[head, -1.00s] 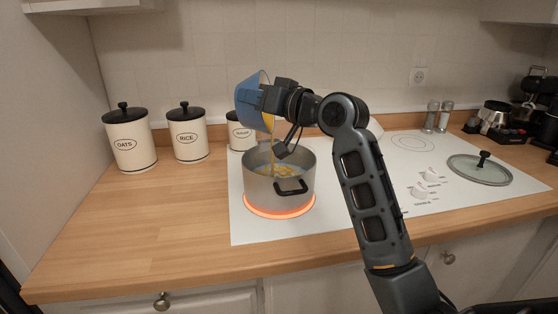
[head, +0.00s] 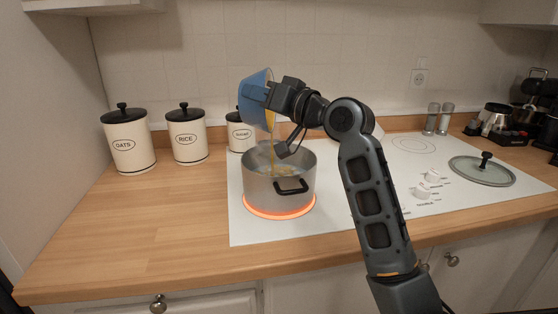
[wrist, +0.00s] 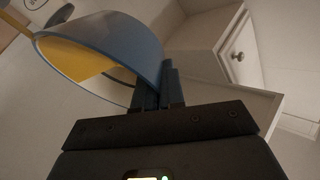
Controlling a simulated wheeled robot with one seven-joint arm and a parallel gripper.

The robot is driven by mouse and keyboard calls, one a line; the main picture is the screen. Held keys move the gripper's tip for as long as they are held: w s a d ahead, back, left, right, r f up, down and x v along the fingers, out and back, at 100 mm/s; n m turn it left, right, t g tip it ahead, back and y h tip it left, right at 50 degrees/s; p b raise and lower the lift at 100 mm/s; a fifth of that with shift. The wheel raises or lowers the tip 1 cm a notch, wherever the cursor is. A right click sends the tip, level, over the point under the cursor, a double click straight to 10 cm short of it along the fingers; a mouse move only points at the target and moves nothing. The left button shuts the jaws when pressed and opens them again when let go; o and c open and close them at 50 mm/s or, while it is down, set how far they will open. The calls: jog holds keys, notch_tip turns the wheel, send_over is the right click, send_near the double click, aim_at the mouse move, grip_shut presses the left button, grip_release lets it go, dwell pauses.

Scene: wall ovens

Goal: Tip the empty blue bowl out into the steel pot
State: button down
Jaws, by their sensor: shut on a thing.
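The blue bowl (head: 254,104) is tipped steeply over the steel pot (head: 262,190). It is not empty: yellow liquid (wrist: 78,55) shows inside it in the wrist view, and a thin yellow stream (head: 273,140) runs from its rim down into the pot. My gripper (head: 270,97) is shut on the bowl's wall, above the pot's opening. The wrist view shows the bowl (wrist: 115,32) between the dark fingers. The pot stands upright on a glowing orange burner (head: 280,213). Its contents are only partly visible.
Canisters marked oats (head: 128,145), rice (head: 187,138) and sugar (head: 239,135) stand behind and left of the pot. A glass lid (head: 482,172) lies on the white cooktop (head: 335,220) at right, near the knobs. The wooden counter at left (head: 150,220) is clear.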

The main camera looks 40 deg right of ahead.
jog(key=shift+s+d+r+m+t+b, duration=0.15)
jog(key=shift+s+d+m+t+b, duration=0.3)
jog(key=shift+b, duration=0.65)
jog(key=shift+w+a+r+p, duration=0.2)
jog(key=shift+r+p, duration=0.15)
jog(key=shift+p, duration=0.45)
jog(key=w+a+n+g+p, duration=0.1)
jog(key=p, duration=0.2)
jog(key=shift+g, duration=0.35)
jog(key=w+a+f+n+g+h+p, duration=0.5)
jog(key=w+a+f+g, duration=0.4)
jog(key=w+f+g, duration=0.3)
jog(key=shift+w+f+n+g+h+p, duration=0.2)
jog(key=shift+w+n+g+h+p, duration=0.25)
jog(key=shift+p, duration=0.7)
notch_tip(320, 180, up, 6)
jog(key=shift+s+a+f, duration=0.1)
jog(key=shift+s+f, duration=0.05)
